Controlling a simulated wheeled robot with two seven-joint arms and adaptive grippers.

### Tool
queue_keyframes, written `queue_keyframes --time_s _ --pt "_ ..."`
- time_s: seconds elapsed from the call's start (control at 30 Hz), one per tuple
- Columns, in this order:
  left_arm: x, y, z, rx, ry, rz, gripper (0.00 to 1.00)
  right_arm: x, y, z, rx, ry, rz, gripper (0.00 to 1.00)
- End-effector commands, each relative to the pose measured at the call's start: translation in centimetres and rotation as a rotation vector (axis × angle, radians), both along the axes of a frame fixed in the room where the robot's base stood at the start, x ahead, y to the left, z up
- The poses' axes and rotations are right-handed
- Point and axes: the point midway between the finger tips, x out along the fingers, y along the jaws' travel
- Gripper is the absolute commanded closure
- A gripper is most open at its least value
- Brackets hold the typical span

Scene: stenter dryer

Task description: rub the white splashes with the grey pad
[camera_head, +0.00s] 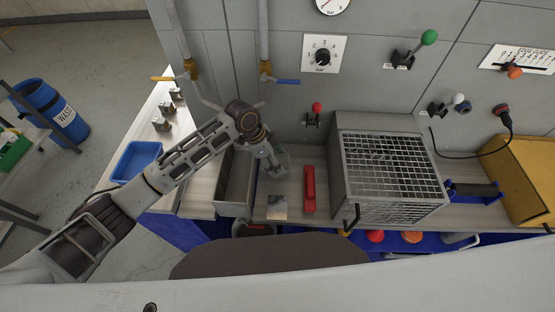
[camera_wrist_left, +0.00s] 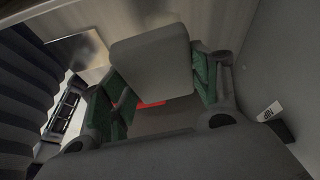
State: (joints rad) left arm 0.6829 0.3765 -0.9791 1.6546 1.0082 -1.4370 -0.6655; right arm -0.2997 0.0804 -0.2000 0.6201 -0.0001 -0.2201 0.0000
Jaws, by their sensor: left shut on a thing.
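My left gripper (camera_head: 275,163) is over the back of the counter, near the wall and right of an open grey bin. In the left wrist view its green-lined fingers (camera_wrist_left: 162,88) are shut on the grey pad (camera_wrist_left: 150,65), a rounded block. The pad is hard to make out in the head view. I cannot make out white splashes in either view. A shiny square plate (camera_head: 277,207) lies on the counter in front of the gripper; it also shows in the left wrist view (camera_wrist_left: 78,57). My right gripper is not in view.
The open grey bin (camera_head: 234,203) stands left of the gripper. A red bar (camera_head: 309,188) lies on the counter to the right, beside a wire-mesh cage box (camera_head: 345,185). A red-knobbed lever (camera_head: 316,108) sticks out from the wall behind. A blue tray (camera_head: 136,161) is far left.

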Motion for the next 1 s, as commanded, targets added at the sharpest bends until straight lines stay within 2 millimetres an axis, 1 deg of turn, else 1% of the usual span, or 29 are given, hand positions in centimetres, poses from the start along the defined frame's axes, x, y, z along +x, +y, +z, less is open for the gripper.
queue_keyframes --time_s 0.33,0.5,1.0 --pt "0.12 0.26 -0.15 -0.001 0.001 -0.06 0.57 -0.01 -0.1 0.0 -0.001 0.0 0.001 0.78" --pt "0.11 0.25 -0.14 -0.001 0.0 -0.087 0.57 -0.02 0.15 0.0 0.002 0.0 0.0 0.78" --pt "0.12 0.32 -0.37 0.0 0.0 -0.096 0.57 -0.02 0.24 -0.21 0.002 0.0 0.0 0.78"
